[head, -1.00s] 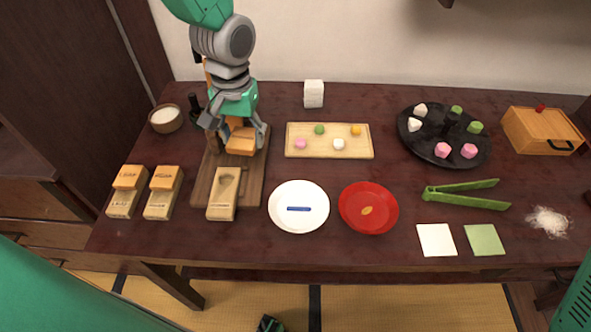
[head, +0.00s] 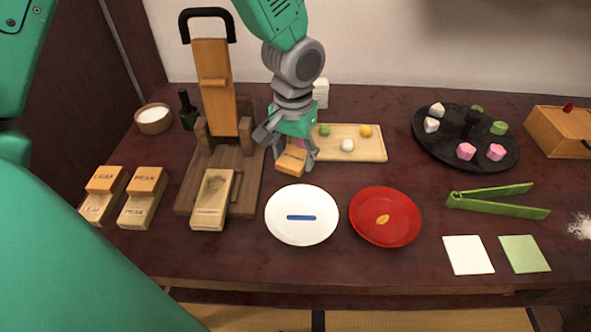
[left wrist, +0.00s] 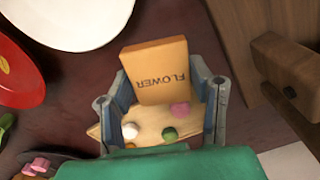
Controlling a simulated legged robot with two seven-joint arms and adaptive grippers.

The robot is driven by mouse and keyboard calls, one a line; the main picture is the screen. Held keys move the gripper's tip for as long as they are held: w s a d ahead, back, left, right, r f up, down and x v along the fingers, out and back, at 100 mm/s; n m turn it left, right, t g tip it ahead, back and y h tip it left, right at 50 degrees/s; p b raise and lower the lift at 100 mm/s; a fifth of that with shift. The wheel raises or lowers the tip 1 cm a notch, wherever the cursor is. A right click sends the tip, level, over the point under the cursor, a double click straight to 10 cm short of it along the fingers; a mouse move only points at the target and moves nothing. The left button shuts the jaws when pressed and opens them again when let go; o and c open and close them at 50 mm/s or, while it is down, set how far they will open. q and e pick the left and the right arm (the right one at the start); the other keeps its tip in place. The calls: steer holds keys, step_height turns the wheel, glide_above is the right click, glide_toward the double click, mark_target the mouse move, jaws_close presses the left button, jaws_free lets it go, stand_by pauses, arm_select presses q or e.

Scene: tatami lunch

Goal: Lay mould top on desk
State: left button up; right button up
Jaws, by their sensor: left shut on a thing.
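The orange mould top marked FLOWER (left wrist: 157,73) is held in my left gripper (left wrist: 165,100). In the head view the gripper (head: 290,150) holds the mould top (head: 291,160) right of the wooden press, above the desk near the white plate's upper edge. I cannot tell whether it touches the desk (head: 330,262). The pale mould base (head: 212,200) sits on the front of the press board (head: 187,193). My right gripper is not in view.
The press lever (head: 216,85) stands upright. A white plate (head: 301,236) with a blue stick and a red plate (head: 385,240) lie in front. A sweets board (head: 372,149) is behind the gripper. LEAF (head: 103,190) and PEAK (head: 143,195) moulds stand left.

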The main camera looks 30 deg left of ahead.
mark_target(293, 157)
arm_select(q)
step_height(293, 157, down, 4)
steer(key=shift+a+r+b, duration=0.1)
steer(key=shift+r+b, duration=0.15)
steer(key=shift+b, duration=0.3)
steer(key=shift+c, duration=0.5)
steer(key=shift+s, duration=0.1)
steer(key=o, duration=1.1)
steer(key=shift+o, duration=0.2)
steer(key=shift+r, duration=0.1)
step_height(293, 157, up, 12)
steer(key=p, duration=0.4)
